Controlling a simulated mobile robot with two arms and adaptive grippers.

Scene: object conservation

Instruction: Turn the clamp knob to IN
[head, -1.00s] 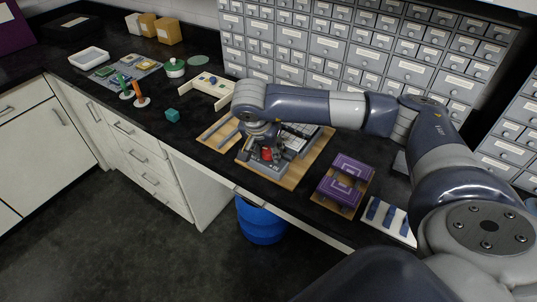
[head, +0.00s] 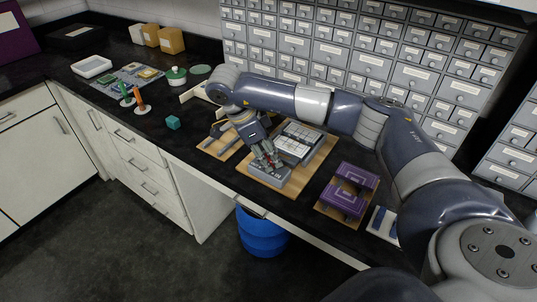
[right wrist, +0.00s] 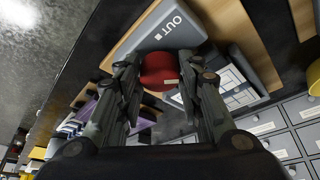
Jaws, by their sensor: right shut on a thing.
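The red clamp knob (right wrist: 158,70) sits on a grey clamp block (right wrist: 182,35), which also shows in the head view (head: 268,176) at the front of a wooden board. The word OUT is printed on the block; no IN label is visible. A small pale mark shows on the knob's lower right in the wrist view. My right gripper (right wrist: 158,66) is shut on the knob, with one finger on each side. In the head view my right gripper (head: 271,161) reaches down tilted from the upper left and hides most of the knob. My left gripper is not in view.
Behind the clamp block is a grey fixture with pale blocks (head: 298,141). A purple stand (head: 347,190) is to the right. A teal cube (head: 173,123) lies to the left on the black counter. Grey drawer cabinets (head: 380,50) stand behind.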

